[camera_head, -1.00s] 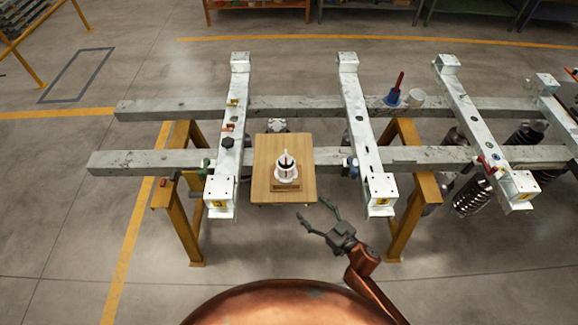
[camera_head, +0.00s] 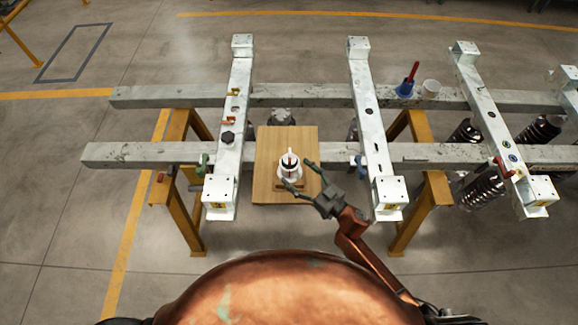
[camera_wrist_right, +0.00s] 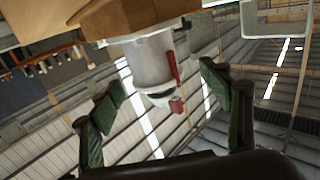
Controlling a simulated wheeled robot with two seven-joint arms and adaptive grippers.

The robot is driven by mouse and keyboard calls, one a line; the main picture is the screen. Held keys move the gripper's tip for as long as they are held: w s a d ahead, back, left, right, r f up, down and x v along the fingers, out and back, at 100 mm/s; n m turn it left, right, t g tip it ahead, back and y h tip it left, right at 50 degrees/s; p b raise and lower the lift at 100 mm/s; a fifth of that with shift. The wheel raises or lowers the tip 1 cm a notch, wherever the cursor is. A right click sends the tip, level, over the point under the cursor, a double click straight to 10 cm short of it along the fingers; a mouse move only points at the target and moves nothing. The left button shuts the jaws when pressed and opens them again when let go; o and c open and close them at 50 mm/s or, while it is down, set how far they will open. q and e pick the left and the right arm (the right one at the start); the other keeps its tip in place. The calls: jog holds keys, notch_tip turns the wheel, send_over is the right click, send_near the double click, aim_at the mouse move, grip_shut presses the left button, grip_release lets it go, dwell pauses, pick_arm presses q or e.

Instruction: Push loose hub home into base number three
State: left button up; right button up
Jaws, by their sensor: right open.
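I cannot tell which piece is the loose hub, and no number is readable on the base. My right gripper (camera_head: 299,174) is open at the near right side of the white part. In the right wrist view the white part (camera_wrist_right: 150,62) appears inverted, beyond and between the spread green fingers (camera_wrist_right: 167,95). Contact is not clear. My left gripper is out of view.
White crossbeams (camera_head: 371,125) lie over two long grey beams (camera_head: 150,155) on orange trestles (camera_head: 437,198), flanking the board. Dark coil springs (camera_head: 478,190) are further right.

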aim_at(283, 157)
jog(key=x, duration=0.3)
jog(key=shift+w+r, duration=0.2)
jog(key=shift+w, duration=0.3)
jog(key=shift+w+a+b, duration=0.25)
jog(key=shift+a+b, duration=0.05)
jog(key=shift+w+a, duration=0.1)
jog(key=c, duration=0.7)
grip_shut()
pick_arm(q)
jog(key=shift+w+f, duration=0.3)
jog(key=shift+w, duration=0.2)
pick_arm(e)
jog(key=shift+r, duration=0.3)
